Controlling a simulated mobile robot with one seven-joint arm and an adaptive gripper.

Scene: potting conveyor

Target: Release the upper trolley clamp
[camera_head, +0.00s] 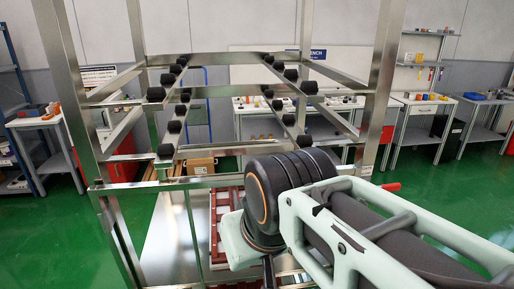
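A steel trolley frame (384,75) with upright posts and two tiers of rails stands in front of me. Black round rollers or pads line the rails. A small red part (391,187) sticks out to the right of the right post, just above my arm; it may be a clamp handle, but it is too small to tell. No other clamp can be made out. My arm reaches in from the lower right and covers the lower right of the trolley. My gripper's fingers cannot be made out; the arm's end is hidden behind its own links.
Workbenches with small items stand along the back wall, one at the left (35,121) and others at the right (415,101). A cardboard box (201,166) sits behind the trolley. The green floor (440,178) is clear at the right.

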